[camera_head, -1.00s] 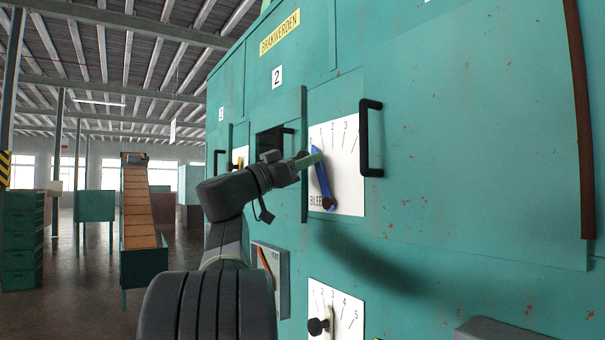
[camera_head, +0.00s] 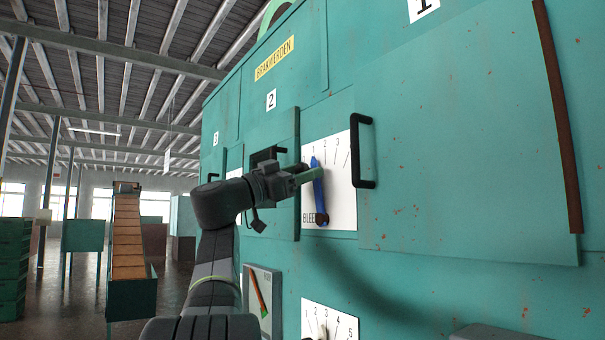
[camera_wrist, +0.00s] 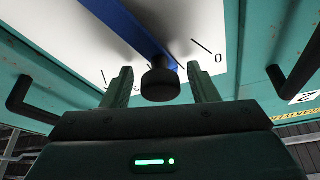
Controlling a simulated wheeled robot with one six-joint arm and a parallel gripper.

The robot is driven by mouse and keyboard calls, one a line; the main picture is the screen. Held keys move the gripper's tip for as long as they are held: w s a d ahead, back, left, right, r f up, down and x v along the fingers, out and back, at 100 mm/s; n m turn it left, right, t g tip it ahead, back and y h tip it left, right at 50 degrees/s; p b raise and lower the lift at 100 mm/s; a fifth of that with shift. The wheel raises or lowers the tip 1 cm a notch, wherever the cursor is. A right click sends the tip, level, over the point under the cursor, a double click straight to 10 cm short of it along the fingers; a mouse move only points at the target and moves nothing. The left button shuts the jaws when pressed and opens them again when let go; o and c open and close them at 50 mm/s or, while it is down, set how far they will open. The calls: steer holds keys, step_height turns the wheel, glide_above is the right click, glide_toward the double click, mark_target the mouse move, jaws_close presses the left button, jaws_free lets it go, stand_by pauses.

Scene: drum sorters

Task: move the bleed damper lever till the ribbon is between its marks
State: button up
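The blue bleed damper lever (camera_head: 318,188) stands nearly upright on a white scale plate (camera_head: 342,195) marked BLEED, its top close to the 1. Its dark pivot (camera_head: 321,218) is at the bottom. My gripper (camera_head: 312,174) is at the lever's upper end. In the wrist view my gripper's two green fingers (camera_wrist: 160,88) stand apart, one on each side of the lever's black knob (camera_wrist: 160,83), with gaps showing. A grey-framed gauge (camera_head: 263,298) low on the wall shows a red and green strip, perhaps the ribbon; its marks are too small to read.
A second numbered plate (camera_head: 340,322) is below. A conveyor (camera_head: 128,240) stands far left, with open floor before it.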

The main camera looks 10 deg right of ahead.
steer(key=b+v, duration=0.4)
steer(key=v, duration=0.9)
steer(key=shift+a+f, duration=0.2)
steer(key=shift+a, duration=0.2)
steer(key=p+x, duration=0.4)
steer(key=x, duration=1)
steer(key=shift+d+r+p, duration=0.1)
steer(key=shift+r+p, duration=0.05)
steer(key=shift+p, duration=0.15)
steer(key=shift+w+a+n+p, duration=0.2)
steer(key=shift+a+n+p, duration=0.1)
steer(key=shift+n, duration=0.2)
steer(key=shift+w+d+f, duration=0.1)
steer(key=shift+f, duration=0.15)
steer(key=shift+s+b, duration=0.2)
steer(key=shift+b, duration=0.15)
